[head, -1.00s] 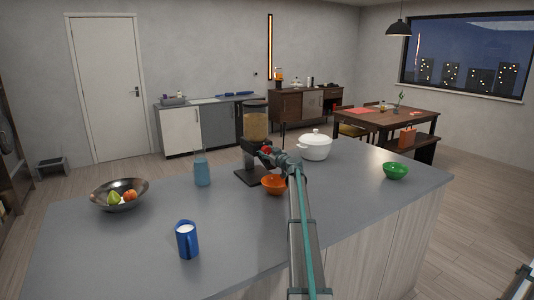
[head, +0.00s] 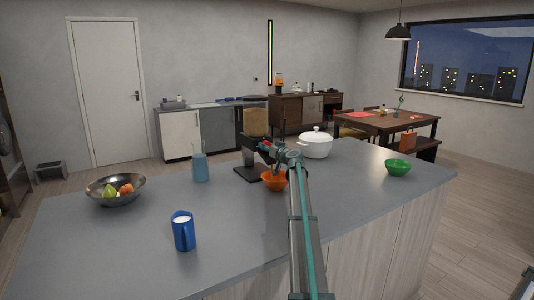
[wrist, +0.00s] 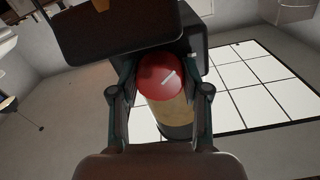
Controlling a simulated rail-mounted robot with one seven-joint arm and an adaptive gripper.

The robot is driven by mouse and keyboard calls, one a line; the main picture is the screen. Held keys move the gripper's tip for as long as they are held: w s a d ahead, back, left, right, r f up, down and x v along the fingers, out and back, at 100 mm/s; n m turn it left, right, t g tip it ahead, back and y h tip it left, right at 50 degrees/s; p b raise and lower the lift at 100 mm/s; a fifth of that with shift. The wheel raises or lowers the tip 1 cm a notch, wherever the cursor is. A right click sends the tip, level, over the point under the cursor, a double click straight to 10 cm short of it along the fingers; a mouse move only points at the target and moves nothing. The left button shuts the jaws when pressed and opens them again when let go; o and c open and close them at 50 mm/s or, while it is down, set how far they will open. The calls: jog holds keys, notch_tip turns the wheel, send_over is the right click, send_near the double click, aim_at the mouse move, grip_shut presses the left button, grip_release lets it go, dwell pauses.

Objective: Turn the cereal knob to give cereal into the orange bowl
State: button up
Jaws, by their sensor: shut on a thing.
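The cereal dispenser (head: 250,172) stands on the grey counter, with a tan-filled container on top. Its red knob (wrist: 158,76) has a slanted white mark and sits between my two fingers in the wrist view. My gripper (head: 270,147) is shut on the knob at the dispenser's right side; it also shows in the wrist view (wrist: 160,98). The orange bowl (head: 272,184) stands on the counter just below my gripper, partly behind my arm. Whether it holds cereal is too small to tell.
A white lidded pot (head: 316,145) stands right of the dispenser, and a green bowl (head: 398,168) farther right. The front middle of the counter (head: 235,225) is clear.

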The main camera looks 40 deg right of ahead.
jog(key=shift+m+b, duration=0.45)
jog(key=shift+m, duration=0.35)
jog(key=o, duration=1.1)
jog(key=shift+o, duration=0.2)
jog(key=shift+s, duration=0.1)
jog(key=s+a, duration=0.1)
jog(key=s, duration=1)
jog(key=shift+s, duration=0.4)
